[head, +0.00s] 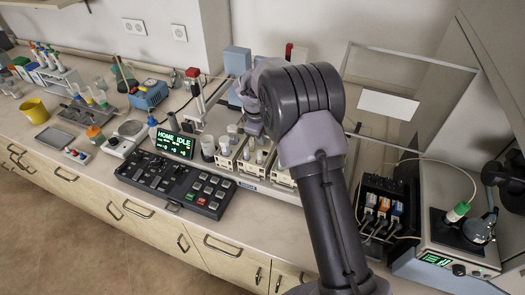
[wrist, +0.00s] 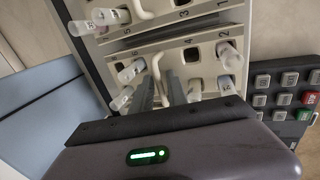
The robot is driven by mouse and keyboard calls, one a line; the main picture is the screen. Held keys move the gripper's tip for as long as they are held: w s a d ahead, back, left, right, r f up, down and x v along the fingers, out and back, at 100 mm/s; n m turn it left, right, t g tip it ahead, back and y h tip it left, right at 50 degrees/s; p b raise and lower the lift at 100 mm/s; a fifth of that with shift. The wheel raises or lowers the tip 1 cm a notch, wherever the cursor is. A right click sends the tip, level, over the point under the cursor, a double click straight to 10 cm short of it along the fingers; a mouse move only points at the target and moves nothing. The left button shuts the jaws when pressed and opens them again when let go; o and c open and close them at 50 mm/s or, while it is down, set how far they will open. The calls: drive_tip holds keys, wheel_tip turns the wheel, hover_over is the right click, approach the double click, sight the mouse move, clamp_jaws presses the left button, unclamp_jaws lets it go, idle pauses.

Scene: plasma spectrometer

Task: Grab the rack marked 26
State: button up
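Pale tube racks stand in a row on the bench. In the wrist view, the near rack (wrist: 205,68) has numbered holes, several clear capped tubes and a white upright handle (wrist: 156,66). My gripper (wrist: 160,90) is over this rack, its two dark fingers apart with the handle between or just beyond them. I cannot tell if they touch it. Another rack (wrist: 150,29) lies beyond it. In the head view, my gripper (head: 254,125) is above the racks, partly hidden by my arm; one rack (head: 228,160) shows to its left. No mark 26 is legible.
A black keypad panel (head: 175,184) lies in front of the racks, with a display (head: 174,143) reading HOME IDLE. A clear-panelled enclosure (head: 390,75) stands behind right, and an instrument with tubing (head: 455,245) at the right. Glassware and small boxes crowd the left bench.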

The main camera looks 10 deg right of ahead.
drive_tip(key=shift+s+r, duration=0.1)
clamp_jaws()
idle(1.3)
